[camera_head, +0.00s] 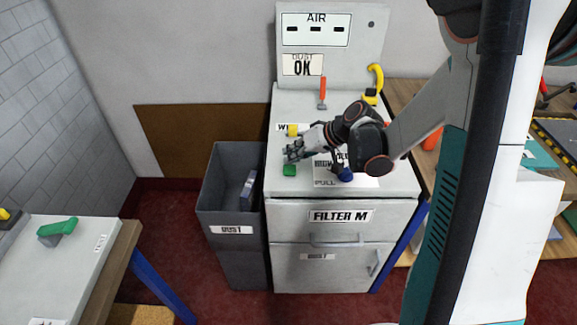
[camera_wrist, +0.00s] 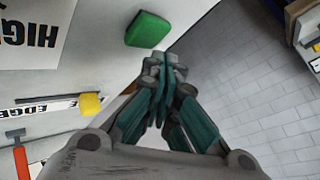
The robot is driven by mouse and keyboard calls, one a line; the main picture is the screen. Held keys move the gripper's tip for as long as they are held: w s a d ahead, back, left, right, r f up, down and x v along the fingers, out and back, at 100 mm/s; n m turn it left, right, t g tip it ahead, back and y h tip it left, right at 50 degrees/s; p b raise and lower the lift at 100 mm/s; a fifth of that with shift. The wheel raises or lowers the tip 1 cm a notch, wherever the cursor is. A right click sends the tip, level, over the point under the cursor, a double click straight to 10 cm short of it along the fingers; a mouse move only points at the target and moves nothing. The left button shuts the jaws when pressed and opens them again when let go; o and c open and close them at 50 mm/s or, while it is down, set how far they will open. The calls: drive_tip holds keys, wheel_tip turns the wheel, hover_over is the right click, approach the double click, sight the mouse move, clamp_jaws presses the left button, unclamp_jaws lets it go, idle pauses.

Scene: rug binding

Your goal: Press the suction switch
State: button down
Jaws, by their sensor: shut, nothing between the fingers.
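A green block-shaped switch (camera_head: 289,170) sits near the front left edge of the white cabinet top. It also shows in the wrist view (camera_wrist: 147,30), just beyond my fingertips. No label naming suction is readable beside it. My gripper (camera_head: 291,152) is shut and empty, close to the green switch, just behind it in the head view. In the wrist view my shut fingertips (camera_wrist: 162,62) lie just below the green switch; I cannot tell whether they touch. A yellow knob (camera_head: 292,130) and a blue knob (camera_head: 345,175) are also on the cabinet top.
A red-handled lever (camera_head: 322,92) and a yellow curved handle (camera_head: 375,78) stand at the back of the white cabinet (camera_head: 340,270). A grey dust bin (camera_head: 230,215) stands left of it. A side table (camera_head: 60,270) is at lower left.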

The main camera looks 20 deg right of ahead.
sight(291, 167)
drive_tip(key=shift+r+p, duration=2)
drive_tip(key=shift+r, duration=1)
drive_tip(key=s+a+r+h, duration=0.25)
drive_tip(key=s+r, duration=0.25)
drive_tip(key=s, duration=0.3)
drive_tip(key=s+a+r+h, duration=0.2)
drive_tip(key=s+a+r, duration=0.25)
drive_tip(key=s, duration=0.35)
drive_tip(key=s+d+r+h, duration=0.2)
drive_tip(key=s+d, duration=0.4)
drive_tip(key=s, duration=0.1)
drive_tip(key=shift+m+t, duration=0.3)
drive_tip(key=shift+t, duration=0.1)
